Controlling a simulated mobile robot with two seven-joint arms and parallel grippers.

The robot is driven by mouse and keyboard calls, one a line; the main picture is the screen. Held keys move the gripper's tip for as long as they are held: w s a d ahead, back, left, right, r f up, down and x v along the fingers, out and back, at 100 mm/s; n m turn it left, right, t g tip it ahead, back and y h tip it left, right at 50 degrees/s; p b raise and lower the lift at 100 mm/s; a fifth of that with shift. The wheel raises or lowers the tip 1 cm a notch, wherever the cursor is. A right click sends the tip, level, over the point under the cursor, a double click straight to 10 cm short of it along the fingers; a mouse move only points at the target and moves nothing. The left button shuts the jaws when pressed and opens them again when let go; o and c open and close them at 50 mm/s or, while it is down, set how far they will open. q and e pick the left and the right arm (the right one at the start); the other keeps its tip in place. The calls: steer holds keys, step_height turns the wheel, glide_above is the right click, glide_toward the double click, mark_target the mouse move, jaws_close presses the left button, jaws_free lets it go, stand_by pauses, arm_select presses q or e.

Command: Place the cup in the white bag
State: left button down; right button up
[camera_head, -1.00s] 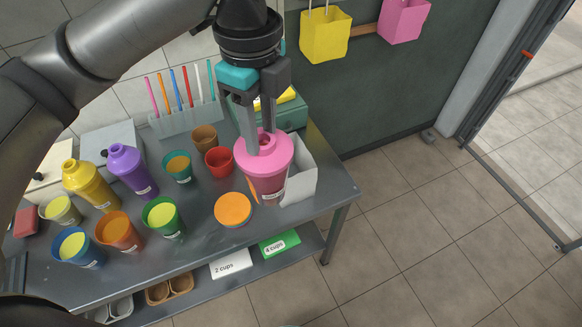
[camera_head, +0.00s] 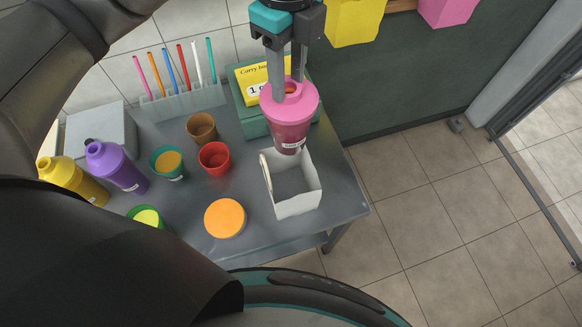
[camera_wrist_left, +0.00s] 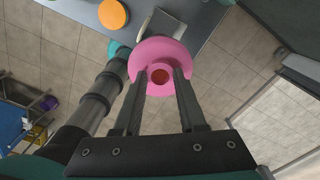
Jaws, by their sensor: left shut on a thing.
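My left gripper (camera_head: 290,75) is shut on the pink cup (camera_head: 290,135), which has a pink lid with a raised ring in the middle. The cup is upright and held above the table, over the back part of the white bag (camera_head: 297,206). The bag stands open at the table's right end, and the part of its inside that shows is empty. In the left wrist view the pink lid (camera_wrist_left: 160,54) sits between the fingers, with part of the white bag (camera_wrist_left: 168,25) behind it. My right gripper is not in view.
An orange lid or disc (camera_head: 225,218) lies left of the bag. A red cup (camera_head: 215,158), a brown cup (camera_head: 201,128) and a teal cup (camera_head: 167,162) stand further left. A green box (camera_head: 253,122) with a yellow sign is behind.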

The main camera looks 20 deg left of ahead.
mark_target(287, 100)
arm_select(q)
steer(key=f, duration=0.3)
steer(key=f+b, duration=0.1)
steer(key=shift+s+f, duration=0.2)
steer(key=shift+s, duration=0.05)
step_height(287, 100, down, 21)
steer(key=b, duration=0.2)
steer(key=shift+w+f, duration=0.15)
steer(key=shift+w, duration=0.05)
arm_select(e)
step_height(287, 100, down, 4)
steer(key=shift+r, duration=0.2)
arm_select(q)
steer(key=shift+f, duration=0.1)
steer(key=shift+c, duration=2.4)
jaws_free()
step_height(287, 100, up, 12)
steer(key=shift+r+p, duration=0.1)
steer(key=shift+p, duration=0.4)
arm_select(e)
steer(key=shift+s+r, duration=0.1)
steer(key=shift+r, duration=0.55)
